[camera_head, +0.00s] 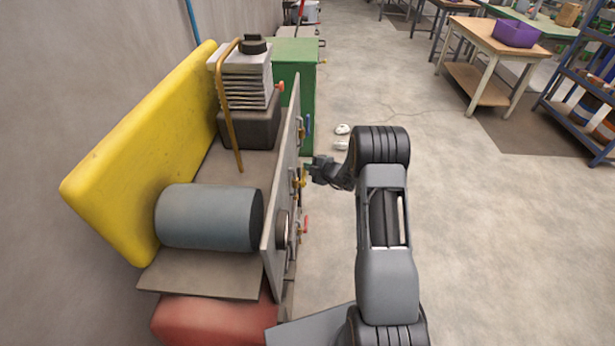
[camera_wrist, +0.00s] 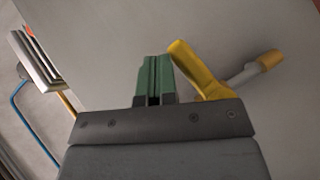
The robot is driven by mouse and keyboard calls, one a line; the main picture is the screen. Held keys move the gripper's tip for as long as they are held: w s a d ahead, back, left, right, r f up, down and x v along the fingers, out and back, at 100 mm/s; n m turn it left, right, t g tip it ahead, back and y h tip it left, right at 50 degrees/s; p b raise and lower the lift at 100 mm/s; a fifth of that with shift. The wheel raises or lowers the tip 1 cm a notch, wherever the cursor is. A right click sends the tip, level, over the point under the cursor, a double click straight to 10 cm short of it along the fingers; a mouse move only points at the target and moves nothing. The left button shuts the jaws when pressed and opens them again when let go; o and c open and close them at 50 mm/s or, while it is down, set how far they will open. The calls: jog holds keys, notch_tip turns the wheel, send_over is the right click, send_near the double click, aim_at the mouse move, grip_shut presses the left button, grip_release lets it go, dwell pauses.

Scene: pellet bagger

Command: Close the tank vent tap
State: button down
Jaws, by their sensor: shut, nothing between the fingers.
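My gripper (camera_head: 311,170) is at the front of the grey upright panel (camera_head: 283,172), beside a yellow-handled tap (camera_head: 299,181). In the wrist view its green fingers (camera_wrist: 153,78) are shut together with nothing between them. A yellow lever (camera_wrist: 198,70) stands just right of the fingers, tilted up to the left; its lower end is hidden behind my gripper. I cannot tell whether finger and lever touch. A grey stem with a yellow end (camera_wrist: 270,60) sticks out further right. No label shows which tap is the tank vent.
A red-handled tap (camera_head: 305,226) and a blue handle (camera_head: 308,124) are on or near the same panel. Behind it are a grey cylinder (camera_head: 205,217), a yellow tank (camera_head: 140,150) and a finned block (camera_head: 245,80). A green cabinet (camera_head: 293,75) stands beyond.

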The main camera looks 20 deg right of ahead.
dwell(0.7)
jog(key=s+d+r+p, duration=0.3)
jog(key=d+r, duration=0.3)
jog(key=r, duration=0.4)
jog(key=shift+s+r, duration=0.3)
